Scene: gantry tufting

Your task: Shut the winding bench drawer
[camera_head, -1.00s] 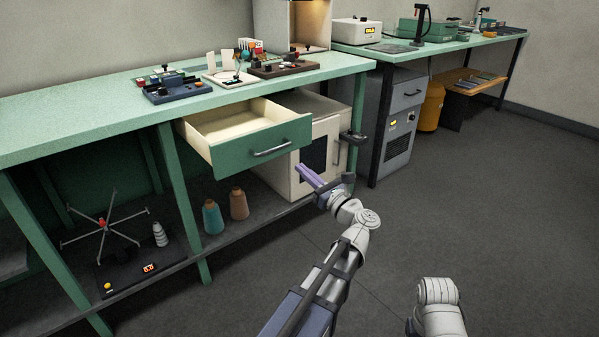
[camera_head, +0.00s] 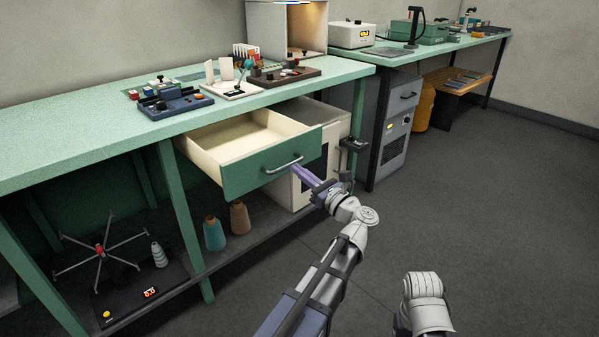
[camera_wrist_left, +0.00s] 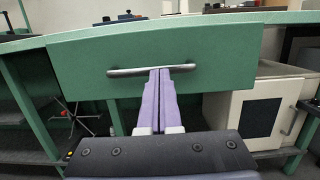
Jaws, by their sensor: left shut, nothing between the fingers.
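The winding bench drawer stands open and looks empty. Its green front (camera_head: 252,171) has a grey bar handle (camera_head: 284,165), and its pale inside (camera_head: 232,138) shows from above. My left gripper (camera_head: 296,170) is shut and empty, its purple fingers pointing at the drawer front close to the right end of the handle. In the left wrist view the shut fingertips (camera_wrist_left: 160,72) overlap the middle of the handle (camera_wrist_left: 118,73) on the drawer front (camera_wrist_left: 225,62). I cannot tell whether they touch it. My right gripper is not in view; only part of that arm shows at the bottom.
The green bench (camera_head: 60,147) carries a blue device (camera_head: 175,103) and other small tools. A cream cabinet (camera_head: 338,122) stands right of the drawer. Teal (camera_head: 214,233) and brown (camera_head: 240,218) thread cones stand on the lower shelf. The floor at right is clear.

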